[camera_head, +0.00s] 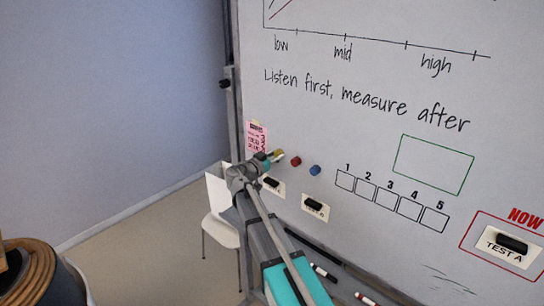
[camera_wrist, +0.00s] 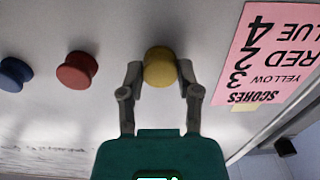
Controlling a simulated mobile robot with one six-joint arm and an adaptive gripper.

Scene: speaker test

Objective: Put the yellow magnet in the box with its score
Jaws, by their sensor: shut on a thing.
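My gripper (camera_wrist: 160,78) is shut on the yellow magnet (camera_wrist: 160,62), a round knob between the two fingertips, at the whiteboard. In the head view my gripper (camera_head: 268,158) is at the board's lower left, with the yellow magnet (camera_head: 279,153) partly hidden at its tip. The pink score note (camera_head: 257,138) hangs just left of it. In the wrist view the note (camera_wrist: 270,55) appears upside down and reads yellow 3, red 2, blue 4. A row of numbered boxes is drawn farther right; box 3 (camera_head: 387,199) is empty, as are the others.
A red magnet (camera_head: 296,161) and a blue magnet (camera_head: 315,170) sit on the whiteboard (camera_head: 375,130) between my gripper and the boxes. Labelled cards with black pieces (camera_head: 314,206) are below. A white chair (camera_head: 221,225) stands left.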

